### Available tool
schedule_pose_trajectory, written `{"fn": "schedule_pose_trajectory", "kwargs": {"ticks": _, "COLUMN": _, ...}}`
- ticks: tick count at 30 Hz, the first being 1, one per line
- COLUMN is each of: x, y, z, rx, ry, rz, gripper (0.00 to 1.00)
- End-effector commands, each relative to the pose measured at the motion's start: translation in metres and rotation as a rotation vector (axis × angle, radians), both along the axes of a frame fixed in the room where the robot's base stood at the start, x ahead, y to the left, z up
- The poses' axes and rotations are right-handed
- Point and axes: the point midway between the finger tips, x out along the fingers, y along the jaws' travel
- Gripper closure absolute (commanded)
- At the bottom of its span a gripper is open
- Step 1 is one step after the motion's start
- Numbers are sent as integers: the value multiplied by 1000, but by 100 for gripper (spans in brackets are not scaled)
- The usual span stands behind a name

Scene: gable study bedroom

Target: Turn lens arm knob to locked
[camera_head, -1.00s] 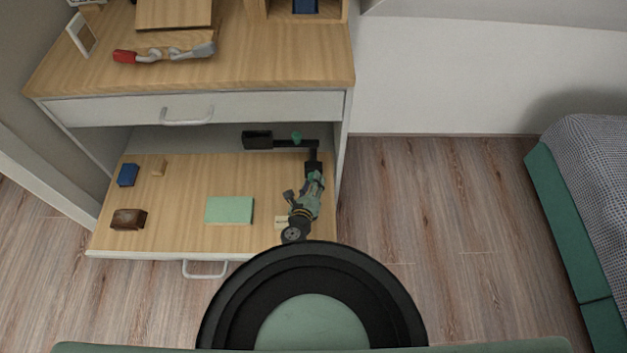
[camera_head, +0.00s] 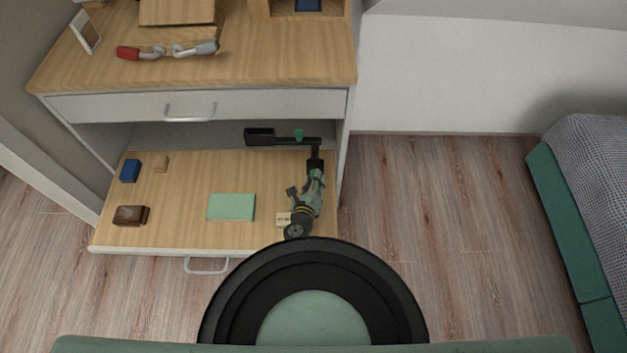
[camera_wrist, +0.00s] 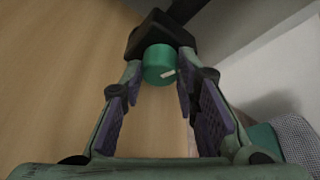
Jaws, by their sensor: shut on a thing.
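In the wrist view, the green lens arm knob (camera_wrist: 158,64) is a short round cylinder with a white mark on its face, pointing to the lower right. It sits in front of a black hub. My gripper (camera_wrist: 159,76) has its two fingers on either side of the knob and is shut on it. In the head view, the black lens arm (camera_head: 314,155) rises from my gripper (camera_head: 317,178) and bends left to a black block with a green piece along it. The held knob is mostly hidden there by my gripper.
The desk's side panel (camera_head: 346,150) stands close right of the lens arm. Open floor lies toward the bed (camera_head: 575,230).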

Motion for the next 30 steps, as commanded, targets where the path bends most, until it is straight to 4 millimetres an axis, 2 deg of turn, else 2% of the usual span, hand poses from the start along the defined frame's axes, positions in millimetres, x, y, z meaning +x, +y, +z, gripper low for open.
{"fn": "schedule_pose_trajectory", "kwargs": {"ticks": 8, "x": 0, "y": -4, "z": 4, "rx": 181, "ry": 0, "rz": -4, "gripper": 100}}
{"fn": "schedule_pose_trajectory", "kwargs": {"ticks": 24, "x": 0, "y": -8, "z": 3, "rx": 656, "ry": -1, "rz": -5, "gripper": 100}}
{"fn": "schedule_pose_trajectory", "kwargs": {"ticks": 30, "x": 0, "y": -8, "z": 2, "rx": 774, "ry": 0, "rz": -4, "gripper": 100}}
